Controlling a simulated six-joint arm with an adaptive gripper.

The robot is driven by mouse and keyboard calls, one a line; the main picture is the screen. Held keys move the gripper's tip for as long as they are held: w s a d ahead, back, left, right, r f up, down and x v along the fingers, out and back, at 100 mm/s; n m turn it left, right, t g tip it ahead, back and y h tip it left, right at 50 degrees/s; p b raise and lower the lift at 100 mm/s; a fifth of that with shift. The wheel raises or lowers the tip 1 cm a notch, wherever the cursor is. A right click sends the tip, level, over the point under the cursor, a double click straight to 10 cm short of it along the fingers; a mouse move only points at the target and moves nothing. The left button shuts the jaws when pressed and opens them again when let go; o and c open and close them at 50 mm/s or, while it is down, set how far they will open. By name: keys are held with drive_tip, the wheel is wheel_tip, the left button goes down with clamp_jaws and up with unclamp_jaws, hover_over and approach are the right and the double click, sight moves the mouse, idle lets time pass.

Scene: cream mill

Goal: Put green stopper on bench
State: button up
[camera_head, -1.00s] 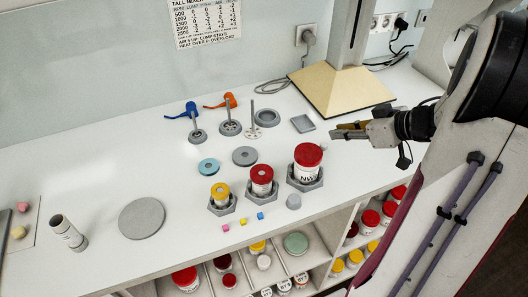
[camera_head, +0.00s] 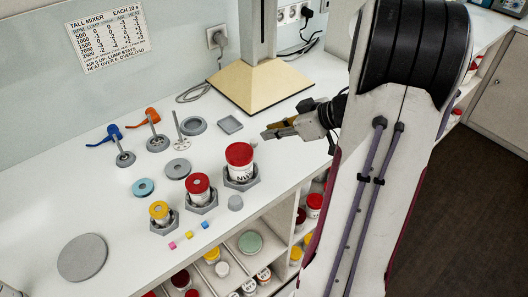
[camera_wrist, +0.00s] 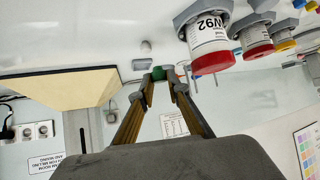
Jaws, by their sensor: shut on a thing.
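The green stopper (camera_wrist: 158,74) is a small green piece between my fingertips in the wrist view. My gripper (camera_wrist: 158,80) is shut on it. In the head view my gripper (camera_head: 268,134) is above the white bench (camera_head: 110,205), right of and behind the largest red-lidded jar (camera_head: 239,154); the stopper cannot be made out there. That jar also shows at the upper right of the wrist view (camera_wrist: 208,45).
A cream stand base (camera_head: 265,88) is at the back. Smaller red-lidded (camera_head: 198,184) and yellow-lidded (camera_head: 159,210) jars sit in grey holders. A grey disc (camera_head: 82,257) lies front left. Stirrers stand behind. Shelves (camera_head: 250,262) with jars are below the front edge.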

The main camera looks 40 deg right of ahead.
hover_over(273, 161)
drive_tip(key=shift+w+f, duration=0.1)
drive_tip(key=shift+f, duration=2.1)
drive_tip(key=shift+f, duration=0.15)
drive_tip(key=shift+f, duration=1.75)
drive_tip(key=shift+f, duration=0.1)
drive_tip(key=o, duration=0.8)
drive_tip(key=shift+r, duration=0.2)
drive_tip(key=shift+v, duration=5.95)
